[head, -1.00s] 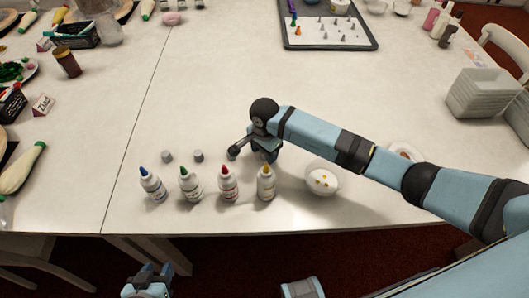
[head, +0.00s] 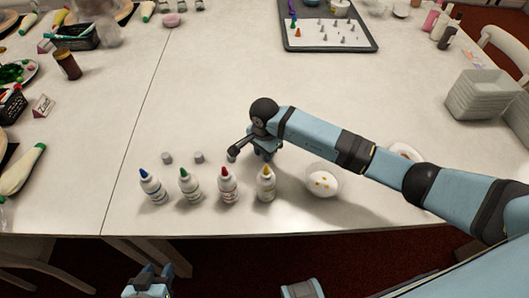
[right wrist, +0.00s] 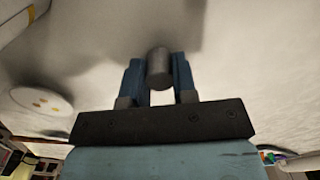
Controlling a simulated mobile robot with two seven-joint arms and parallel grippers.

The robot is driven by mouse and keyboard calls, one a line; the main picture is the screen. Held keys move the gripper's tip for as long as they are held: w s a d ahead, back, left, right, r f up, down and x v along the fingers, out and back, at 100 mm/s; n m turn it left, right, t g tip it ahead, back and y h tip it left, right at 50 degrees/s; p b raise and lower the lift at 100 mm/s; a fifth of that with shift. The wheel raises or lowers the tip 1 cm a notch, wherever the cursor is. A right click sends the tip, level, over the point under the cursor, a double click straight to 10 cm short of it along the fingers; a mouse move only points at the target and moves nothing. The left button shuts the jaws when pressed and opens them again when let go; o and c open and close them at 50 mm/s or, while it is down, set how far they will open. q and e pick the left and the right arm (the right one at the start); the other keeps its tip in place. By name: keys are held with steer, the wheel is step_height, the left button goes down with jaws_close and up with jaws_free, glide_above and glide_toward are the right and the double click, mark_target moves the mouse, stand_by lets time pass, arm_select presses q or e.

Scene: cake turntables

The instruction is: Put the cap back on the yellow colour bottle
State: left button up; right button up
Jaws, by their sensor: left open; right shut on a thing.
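The yellow colour bottle (head: 266,184) stands upright near the table's front edge, rightmost in the row of bottles, with its yellow nozzle bare. Part of a white bottle with a yellow band (right wrist: 18,18) shows in the right wrist view's top left corner. My right gripper (head: 264,155) is just behind the yellow bottle in the head view. In the right wrist view it is shut on a grey cap (right wrist: 159,67), gripped between its two blue fingers and apart from the bottle. My left gripper (head: 150,280) is open and empty, low in front of the table.
Blue (head: 153,187), green (head: 190,186) and red (head: 228,185) bottles stand to the left. Grey caps (head: 167,158) (head: 199,157) lie behind them. A white bowl (head: 322,190) is to the right, under my right arm. The table's middle is clear.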

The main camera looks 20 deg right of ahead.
step_height(320, 180, up, 20)
steer(key=shift+f, duration=0.25)
